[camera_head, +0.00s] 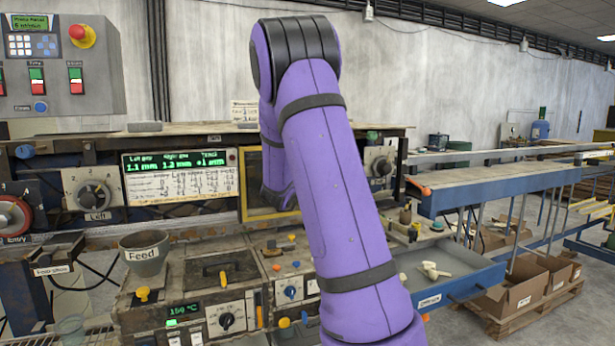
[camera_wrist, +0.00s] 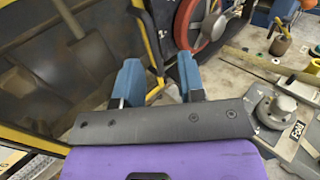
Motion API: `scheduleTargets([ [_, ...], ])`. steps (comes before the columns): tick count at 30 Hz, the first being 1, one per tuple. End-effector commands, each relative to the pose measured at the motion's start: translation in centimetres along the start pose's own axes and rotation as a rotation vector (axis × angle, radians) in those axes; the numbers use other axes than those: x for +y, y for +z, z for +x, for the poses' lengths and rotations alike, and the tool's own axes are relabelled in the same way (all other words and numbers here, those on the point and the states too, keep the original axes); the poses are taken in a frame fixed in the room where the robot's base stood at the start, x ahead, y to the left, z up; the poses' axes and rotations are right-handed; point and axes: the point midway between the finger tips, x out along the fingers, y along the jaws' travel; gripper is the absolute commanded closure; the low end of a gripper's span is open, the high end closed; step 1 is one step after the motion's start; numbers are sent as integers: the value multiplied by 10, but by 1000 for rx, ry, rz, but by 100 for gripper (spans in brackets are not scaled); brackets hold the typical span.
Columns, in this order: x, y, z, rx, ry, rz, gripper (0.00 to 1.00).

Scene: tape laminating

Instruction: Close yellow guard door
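The yellow guard door (camera_head: 243,185) is on the machine front in the head view, partly hidden behind my purple arm. In the wrist view its dark see-through panel (camera_wrist: 50,75) fills the left side, with a yellow frame edge running down toward the fingers. My gripper (camera_wrist: 159,64) has two blue fingers standing well apart, with a yellow frame part showing between or just beyond them. I cannot tell whether they touch it. My gripper is hidden behind the arm in the head view. How far the door stands open is unclear.
A red wheel (camera_wrist: 200,22) lies just beyond the fingers at the upper right. A grey feed-side knob block (camera_wrist: 283,108) is at the right. In the head view, a grey cup marked Feed (camera_head: 146,258) and a blue drawer (camera_head: 455,272) flank my arm.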

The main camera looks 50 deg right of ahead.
Motion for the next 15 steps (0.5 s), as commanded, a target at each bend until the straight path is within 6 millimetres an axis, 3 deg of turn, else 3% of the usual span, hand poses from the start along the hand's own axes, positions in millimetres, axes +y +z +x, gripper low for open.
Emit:
scheduleTargets([
  [6,0,0,-33,2,0,0,63],
  [15,-1,-1,-46,2,-1,-1,63],
])
